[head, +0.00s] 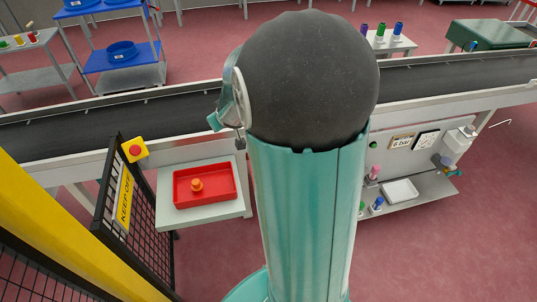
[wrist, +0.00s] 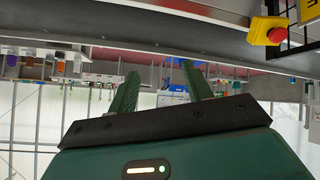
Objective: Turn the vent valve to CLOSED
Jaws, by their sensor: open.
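No vent valve can be made out for certain. A light panel (head: 415,147) under the conveyor at the right carries a "6 bar" label (head: 402,142) and a dark square plate. My arm hides the middle of the head view.
A dark conveyor (head: 130,113) crosses the scene. At the left stand a black mesh fence (head: 118,200) and a red-and-yellow stop button (head: 135,150). A red tray (head: 206,197) rests on a pale stand. A shelf (head: 428,198) holds a white tray (head: 400,191). Floor at lower right is clear.

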